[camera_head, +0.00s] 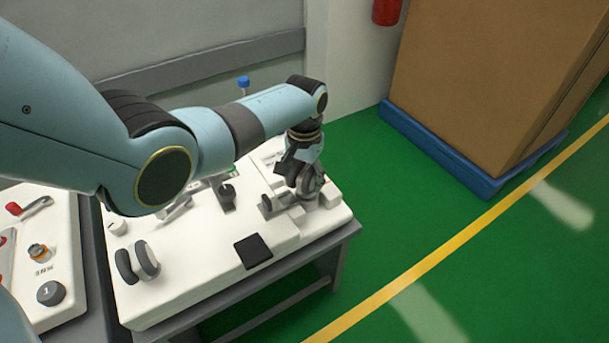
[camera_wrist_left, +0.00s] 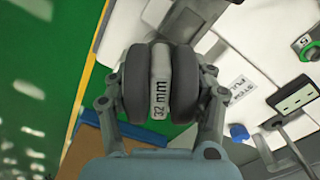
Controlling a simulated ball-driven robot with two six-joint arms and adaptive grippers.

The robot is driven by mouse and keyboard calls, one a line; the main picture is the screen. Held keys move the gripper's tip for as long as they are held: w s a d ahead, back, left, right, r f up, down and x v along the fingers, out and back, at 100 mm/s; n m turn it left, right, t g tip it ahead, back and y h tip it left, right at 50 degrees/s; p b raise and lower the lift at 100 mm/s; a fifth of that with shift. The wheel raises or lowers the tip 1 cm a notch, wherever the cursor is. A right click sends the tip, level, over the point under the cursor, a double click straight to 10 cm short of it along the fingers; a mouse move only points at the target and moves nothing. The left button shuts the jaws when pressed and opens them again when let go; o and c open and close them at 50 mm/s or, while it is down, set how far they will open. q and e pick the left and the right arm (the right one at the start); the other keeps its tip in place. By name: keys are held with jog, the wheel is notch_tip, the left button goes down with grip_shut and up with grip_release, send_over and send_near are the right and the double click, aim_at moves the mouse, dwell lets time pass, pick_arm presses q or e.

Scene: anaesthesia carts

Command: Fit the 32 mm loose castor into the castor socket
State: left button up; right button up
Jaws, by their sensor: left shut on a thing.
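The 32 mm loose castor (camera_wrist_left: 159,82) is a dark twin wheel with a pale middle band printed "32 mm". My left gripper (camera_wrist_left: 160,92) is shut on it, one finger on each side. In the head view my left gripper (camera_head: 305,182) is over the right end of the white-topped cart, at some pale blocks (camera_head: 327,197). I cannot make out the castor socket for certain; the gripper and castor cover much of that spot. I cannot tell whether the castor touches the blocks. My right gripper is not in view.
Another twin-wheel castor (camera_head: 145,258) stands at the cart's front left. A black square pad (camera_head: 253,251) lies near the front edge. A blue-capped item (camera_head: 243,84) stands behind my arm. A second white-topped surface (camera_head: 68,230) with small parts is at left.

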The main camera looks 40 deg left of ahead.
pick_arm(q)
jog(key=o, duration=1.2)
jog(key=shift+o, duration=0.2)
notch_tip(320, 180, up, 12)
jog(key=shift+s, duration=0.1)
dwell(0.4)
